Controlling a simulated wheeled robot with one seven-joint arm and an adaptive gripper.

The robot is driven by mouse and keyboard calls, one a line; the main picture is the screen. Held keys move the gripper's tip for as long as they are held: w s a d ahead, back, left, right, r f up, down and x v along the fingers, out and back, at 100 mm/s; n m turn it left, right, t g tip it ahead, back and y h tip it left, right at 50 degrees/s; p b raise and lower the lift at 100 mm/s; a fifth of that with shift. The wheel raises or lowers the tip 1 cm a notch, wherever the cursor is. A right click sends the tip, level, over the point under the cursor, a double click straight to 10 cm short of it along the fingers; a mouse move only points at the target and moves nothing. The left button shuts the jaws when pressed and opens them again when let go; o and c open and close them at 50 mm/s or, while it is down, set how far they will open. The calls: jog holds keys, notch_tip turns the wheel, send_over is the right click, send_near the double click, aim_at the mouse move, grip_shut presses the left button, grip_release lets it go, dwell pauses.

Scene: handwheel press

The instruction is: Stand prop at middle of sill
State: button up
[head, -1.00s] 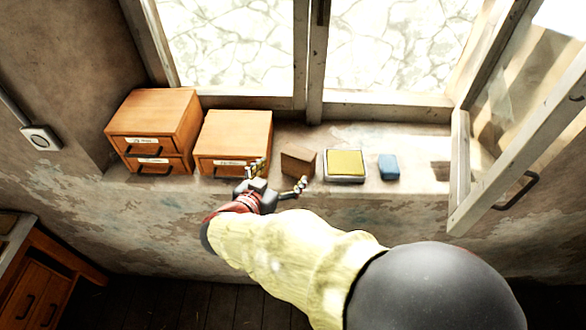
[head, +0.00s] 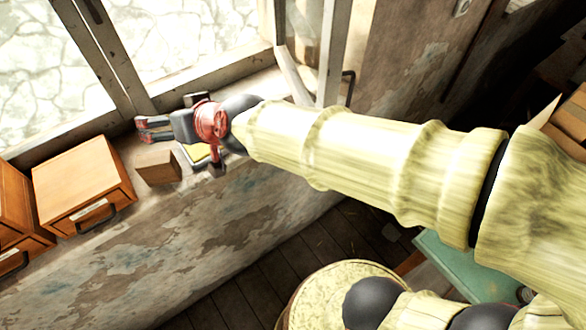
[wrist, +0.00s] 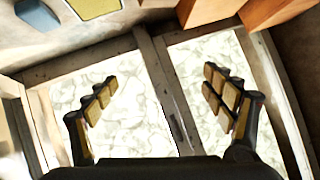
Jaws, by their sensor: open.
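A brown wooden block (head: 158,167), possibly the prop, stands on the window sill (head: 262,85), right of the drawer boxes. A small part of it shows at the top of the wrist view (wrist: 157,4). My gripper (head: 140,128) is over the sill by the window, behind and above the block, its fingers toward the left. It is open and empty; in the wrist view its fingers (wrist: 160,92) are wide apart with only the window panes behind them. My arm and gripper partly hide the sill's right part in the head view.
Two wooden drawer boxes (head: 84,185) stand on the left of the sill. A yellow pad (wrist: 95,8) in a pale tray and a blue block (wrist: 38,15) lie to the right. The open window casement (head: 330,50) rises at the sill's right end.

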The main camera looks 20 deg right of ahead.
jog(key=s+d+f+m+g+h, duration=0.1)
jog(key=s+d+f+g+h, duration=0.1)
jog(key=s+d, duration=0.7)
jog(key=s+d+f+g+h, duration=0.2)
jog(key=s+d+f+h, duration=0.2)
jog(key=s+d, duration=0.6)
jog(key=d, duration=0.4)
jog(key=shift+s+d+m+g, duration=0.3)
jog(key=shift+d+m+g, duration=0.05)
jog(key=shift+m+g, duration=0.05)
jog(key=shift+f, duration=0.2)
notch_tip(320, 180, down, 14)
jog(key=b, duration=1.4)
jog(key=shift+r, duration=0.1)
jog(key=c, duration=0.4)
